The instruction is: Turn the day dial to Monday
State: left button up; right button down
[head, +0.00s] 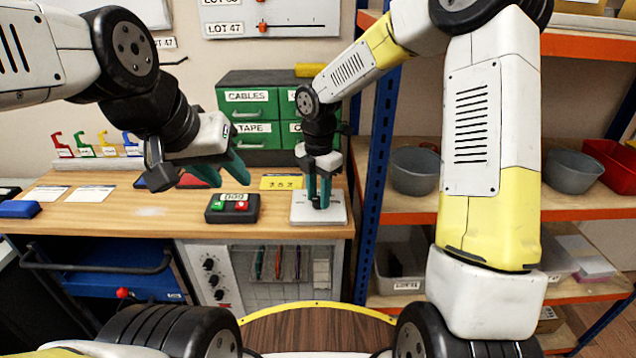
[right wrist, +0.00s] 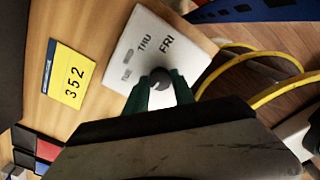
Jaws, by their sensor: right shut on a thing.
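The day dial is a white plate (head: 331,216) near the right end of the wooden bench. The fingers and palm hide the rest of the plate; Monday's mark and the knob's pointer cannot be made out. My left gripper (head: 224,172) is open and empty, above the bench and left of the dial.
A black box (head: 232,214) with green and red buttons stands left of the dial. A yellow card reading 352 (head: 282,183) lies behind it. Green drawers (head: 250,110) stand at the back. A blue shelf post (head: 375,165) rises just right of the bench.

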jog(key=c, duration=1.1)
grip_release()
jog(key=shift+o, duration=0.2)
jog(key=shift+r, duration=0.15)
notch_tip(320, 180, up, 8)
jog(key=shift+f, duration=0.2)
